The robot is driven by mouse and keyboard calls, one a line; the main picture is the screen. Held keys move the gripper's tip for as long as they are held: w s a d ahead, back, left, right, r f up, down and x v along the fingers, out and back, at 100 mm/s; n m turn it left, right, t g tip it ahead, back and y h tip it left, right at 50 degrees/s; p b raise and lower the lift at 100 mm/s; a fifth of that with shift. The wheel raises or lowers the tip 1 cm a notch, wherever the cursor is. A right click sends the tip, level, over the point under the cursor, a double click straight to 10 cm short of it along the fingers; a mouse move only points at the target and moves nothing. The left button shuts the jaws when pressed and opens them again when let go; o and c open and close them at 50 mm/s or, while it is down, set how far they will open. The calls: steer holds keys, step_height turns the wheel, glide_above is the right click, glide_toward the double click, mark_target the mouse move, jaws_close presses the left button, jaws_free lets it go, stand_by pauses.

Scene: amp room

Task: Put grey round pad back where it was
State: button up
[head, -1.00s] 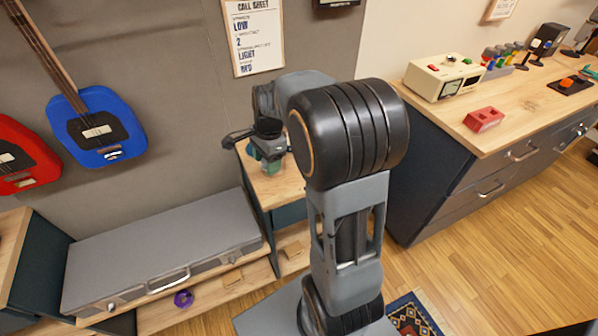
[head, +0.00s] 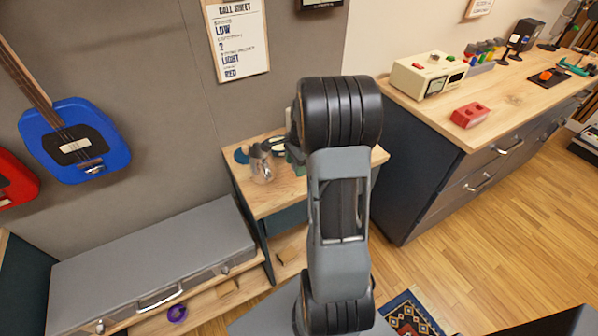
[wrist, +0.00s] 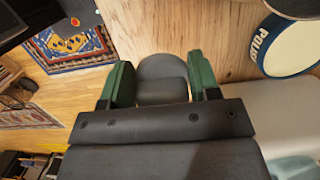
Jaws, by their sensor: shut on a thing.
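The grey round pad (wrist: 162,72) shows in the wrist view between the two green fingertips of my gripper (wrist: 160,85). My gripper is shut on the pad, with a finger against each side. The pad is over or near a pale wooden top; I cannot tell whether it touches it. In the head view, a green part of my gripper (head: 293,152) shows above the small wooden table (head: 285,192), mostly hidden behind my arm. The pad cannot be made out in the head view.
A round tin marked like "POLISH" (wrist: 289,45) lies right of the pad in the wrist view. A metal cup-like thing (head: 261,163) and a blue disc (head: 241,155) are at the small table's left. The table's front is clear. A grey case (head: 150,262) lies left.

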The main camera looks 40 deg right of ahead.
steer(key=shift+d+f, duration=0.45)
steer(key=shift+f, duration=0.1)
steer(key=shift+d+f, duration=0.1)
steer(key=shift+f, duration=1.5)
steer(key=shift+f, duration=0.1)
steer(key=o, duration=0.9)
